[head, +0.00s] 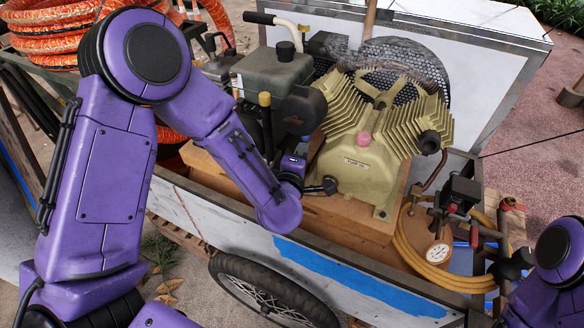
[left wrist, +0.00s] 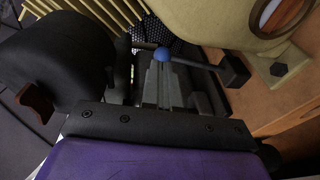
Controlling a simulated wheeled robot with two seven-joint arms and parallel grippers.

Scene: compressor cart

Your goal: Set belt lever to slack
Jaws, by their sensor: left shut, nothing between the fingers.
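The belt lever (head: 313,188) is a short dark rod low beside the cream compressor (head: 362,165). In the left wrist view the lever (left wrist: 200,64) runs from a black block at the right to a blue ball knob (left wrist: 162,54). In the head view my arm hides the knob. My left gripper (head: 293,172) is between the engine and the compressor. In the left wrist view its grey fingers (left wrist: 160,72) are shut and empty, with the tips at the knob; I cannot tell whether they touch it. Only part of my right arm shows, at the lower right.
The dark engine (head: 275,85) stands left of the compressor on a wooden base (head: 335,208). The cart's side wall (head: 245,235) and wheel (head: 270,290) are in front. A gauge (head: 437,253), yellow hose and valves are at the right. An orange hose coil (head: 70,30) lies behind left.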

